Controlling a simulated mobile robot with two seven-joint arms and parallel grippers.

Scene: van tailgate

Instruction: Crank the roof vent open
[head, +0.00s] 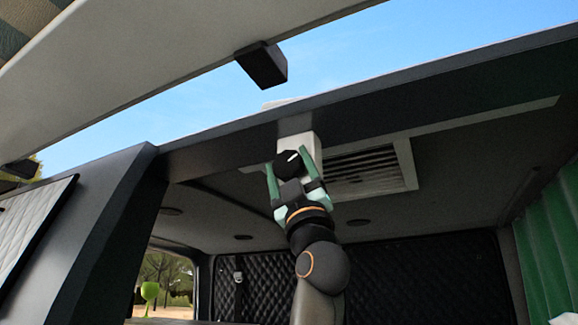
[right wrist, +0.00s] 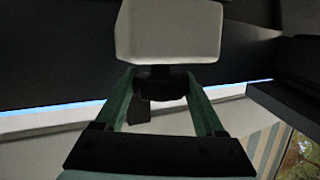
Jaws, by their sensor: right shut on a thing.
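The roof vent (head: 408,165) is a white louvred frame set in the van's dark ceiling. Beside it, to the left, is a white box (head: 296,125), which fills the top of the right wrist view (right wrist: 170,32). A black knob (head: 287,163) sits below the box; it also shows in the right wrist view (right wrist: 160,80). My right gripper (head: 289,165), with green fingers, reaches up from below and is shut on this knob, one finger on each side. The fingers partly hide the knob. My left gripper is not in view.
The raised tailgate (head: 150,65) with a black latch block (head: 263,65) hangs at upper left. The dark roof edge (head: 400,100) crosses in front of the vent. A green curtain (head: 548,240) hangs at right. Open cabin space lies below the ceiling.

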